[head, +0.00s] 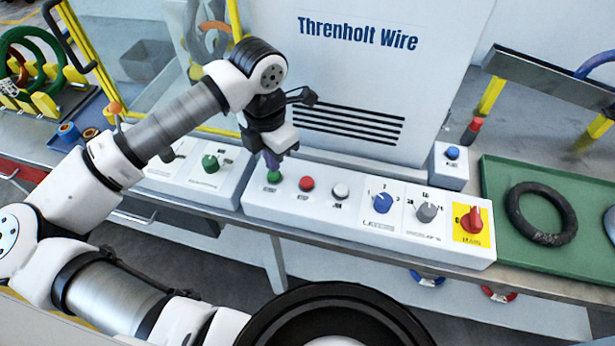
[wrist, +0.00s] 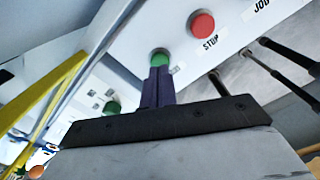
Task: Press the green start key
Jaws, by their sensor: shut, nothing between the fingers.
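The green start key (head: 274,177) is a round button at the left end of the long white control panel (head: 330,212). It also shows in the wrist view (wrist: 160,56), partly covered by my fingers. My gripper (head: 271,164) is shut and empty, pointing down with its purple fingertips right at the green key. In the wrist view the closed fingertips (wrist: 158,70) overlap the near edge of the key. I cannot tell whether they touch it or press it down.
A red stop button (head: 306,184) and a white button (head: 341,190) sit right of the key. A blue knob (head: 383,203), grey knob (head: 427,212) and red switch (head: 471,220) follow. Another green knob (head: 209,163) is on the left panel. The machine cabinet (head: 380,70) stands behind.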

